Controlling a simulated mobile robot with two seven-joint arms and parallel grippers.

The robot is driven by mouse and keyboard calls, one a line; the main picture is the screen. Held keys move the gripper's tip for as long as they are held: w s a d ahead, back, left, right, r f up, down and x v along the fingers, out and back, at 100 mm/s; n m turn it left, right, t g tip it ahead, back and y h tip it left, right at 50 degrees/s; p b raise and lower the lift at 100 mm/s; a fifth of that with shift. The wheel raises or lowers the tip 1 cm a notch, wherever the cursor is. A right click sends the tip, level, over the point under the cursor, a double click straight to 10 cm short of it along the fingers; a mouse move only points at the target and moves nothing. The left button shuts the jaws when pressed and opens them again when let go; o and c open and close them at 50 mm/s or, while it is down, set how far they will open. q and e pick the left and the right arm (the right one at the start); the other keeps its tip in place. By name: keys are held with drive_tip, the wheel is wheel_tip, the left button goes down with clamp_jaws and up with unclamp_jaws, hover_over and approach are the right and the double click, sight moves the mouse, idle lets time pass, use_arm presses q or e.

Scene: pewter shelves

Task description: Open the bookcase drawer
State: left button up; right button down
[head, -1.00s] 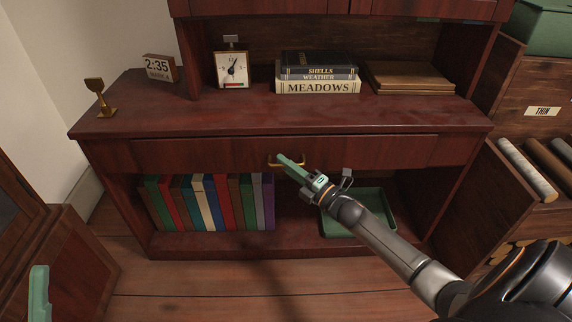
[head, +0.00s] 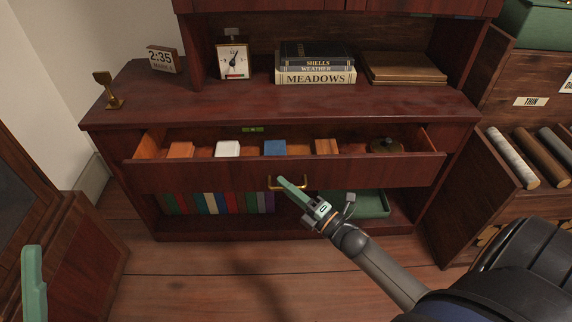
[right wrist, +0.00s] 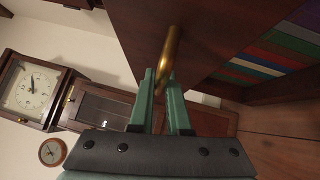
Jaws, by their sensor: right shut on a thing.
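The bookcase drawer (head: 220,174) is pulled out part way, and its inside shows in the head view. A brass handle (head: 299,184) sits at the middle of its front. My right gripper (head: 283,182) is shut on this handle; in the right wrist view the brass bar (right wrist: 168,55) runs between the green fingers (right wrist: 160,95). In the drawer lie an orange block (head: 181,150), a white block (head: 228,149), a blue block (head: 275,148), a brown block (head: 326,147) and a round dark brass item (head: 386,146). Of my left gripper, only a green finger (head: 33,285) shows at the lower left; its jaw opening is hidden.
A green tray (head: 368,205) and a row of books (head: 215,203) are below the drawer. A cabinet (head: 80,250) stands at left; the floor (head: 200,285) in front is clear.

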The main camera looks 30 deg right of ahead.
use_arm(q)
drive_tip(key=shift+a+r+p, duration=0.2)
drive_tip(key=shift+r+p, duration=0.6)
drive_tip(key=shift+r, duration=0.45)
use_arm(e)
drive_tip(key=s+a, duration=0.3)
drive_tip(key=s, duration=0.2)
drive_tip(key=shift+a, duration=0.1)
drive_tip(key=c, duration=0.9)
unclamp_jaws()
drive_tip(key=shift+s, duration=0.15)
use_arm(q)
drive_tip(key=shift+r+p, duration=0.75)
drive_tip(key=shift+p, duration=0.1)
use_arm(e)
drive_tip(key=v, duration=1.2)
drive_tip(key=shift+s, duration=0.2)
